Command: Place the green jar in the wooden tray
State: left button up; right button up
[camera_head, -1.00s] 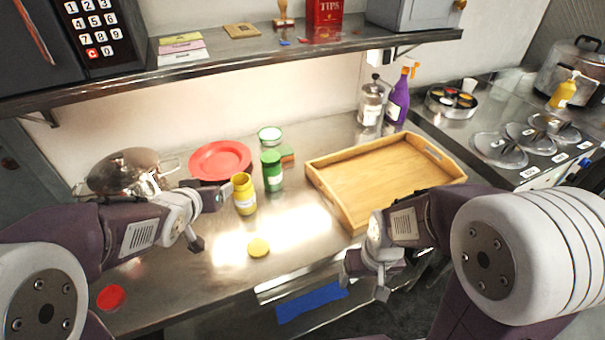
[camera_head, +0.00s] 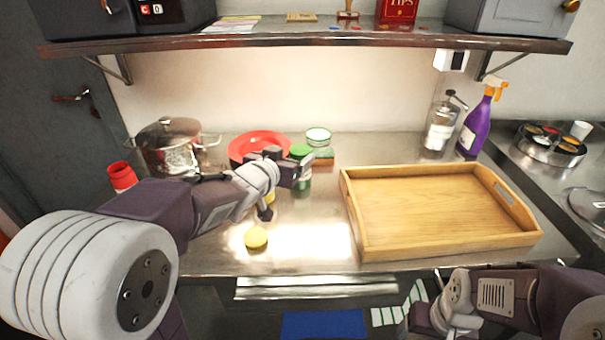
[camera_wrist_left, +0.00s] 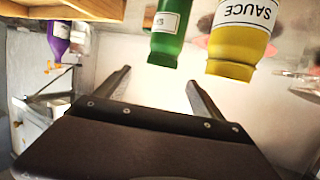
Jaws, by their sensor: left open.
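The green jar (camera_head: 304,185) stands on the steel counter left of the wooden tray (camera_head: 450,248), partly hidden by my left gripper. The tray is empty. My left gripper (camera_head: 286,190) is open and empty, just in front of the jar in the head view. In the left wrist view the green jar (camera_wrist_left: 168,38) lies beyond the open fingers (camera_wrist_left: 159,76), apart from them. A yellow sauce jar (camera_wrist_left: 240,45) is beside it; in the head view my gripper hides most of it. My right gripper (camera_head: 428,300) is low in front of the counter; its jaws are unclear.
A yellow lid (camera_head: 256,237) lies on the counter. A dispenser (camera_head: 438,130) and purple spray bottle (camera_head: 474,132) are behind the tray. A shelf (camera_head: 300,44) hangs above.

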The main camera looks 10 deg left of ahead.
aim_at(299, 150)
pick_arm(q)
jog(key=x, duration=0.2)
jog(key=shift+w+f, duration=0.25)
jog(key=shift+w, duration=0.05)
jog(key=shift+w+a, duration=0.1)
jog(key=shift+w, duration=0.05)
jog(key=x, duration=0.2)
jog(key=b+x, duration=0.1)
jog(key=x, duration=0.2)
jog(key=shift+f, duration=0.25)
jog(key=shift+r, duration=0.15)
grip_shut()
